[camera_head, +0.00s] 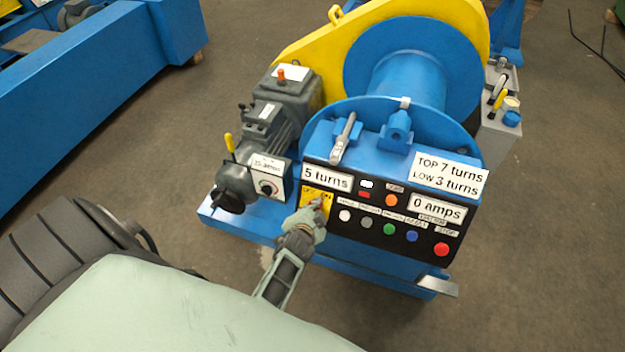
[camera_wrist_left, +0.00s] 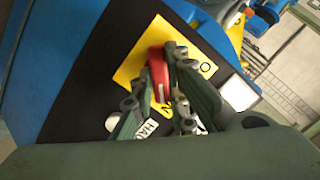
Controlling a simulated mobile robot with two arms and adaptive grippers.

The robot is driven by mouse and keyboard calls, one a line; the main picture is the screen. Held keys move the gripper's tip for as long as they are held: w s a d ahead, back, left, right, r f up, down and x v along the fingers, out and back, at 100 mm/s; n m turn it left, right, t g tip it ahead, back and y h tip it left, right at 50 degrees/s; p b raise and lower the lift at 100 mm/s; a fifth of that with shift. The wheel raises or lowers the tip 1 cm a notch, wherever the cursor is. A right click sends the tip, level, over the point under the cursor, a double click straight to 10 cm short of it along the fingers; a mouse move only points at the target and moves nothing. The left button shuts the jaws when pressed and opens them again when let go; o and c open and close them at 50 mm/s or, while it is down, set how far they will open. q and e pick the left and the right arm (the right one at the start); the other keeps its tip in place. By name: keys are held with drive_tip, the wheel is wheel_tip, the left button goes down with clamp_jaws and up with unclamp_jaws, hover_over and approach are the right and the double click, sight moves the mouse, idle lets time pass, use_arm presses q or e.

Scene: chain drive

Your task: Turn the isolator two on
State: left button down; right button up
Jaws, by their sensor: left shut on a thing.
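A yellow switch plate (camera_head: 322,194) is on the left end of the black control panel, with lettering partly covered by my gripper. In the left wrist view the yellow plate (camera_wrist_left: 132,68) carries a red handle (camera_wrist_left: 158,72). My left gripper (camera_head: 313,211) reaches the plate from below. In the left wrist view its fingers (camera_wrist_left: 164,92) are closed around the red handle, one on each side. The handle's lower end is hidden between the fingers. No readable label marks any switch as isolator two. My right gripper is not in view.
The control panel (camera_head: 375,215) has several coloured buttons, including a red one (camera_head: 441,249), right of the plate. A small box with a rotary knob (camera_head: 268,187) sits left of it. A blue drum winch (camera_head: 410,60) stands behind. Floor is clear at the right.

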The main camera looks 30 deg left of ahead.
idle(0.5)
use_arm(q)
drive_tip(key=c, duration=1.7)
unclamp_jaws()
wheel_tip(320, 180, up, 10)
drive_tip(key=shift+f, duration=0.1)
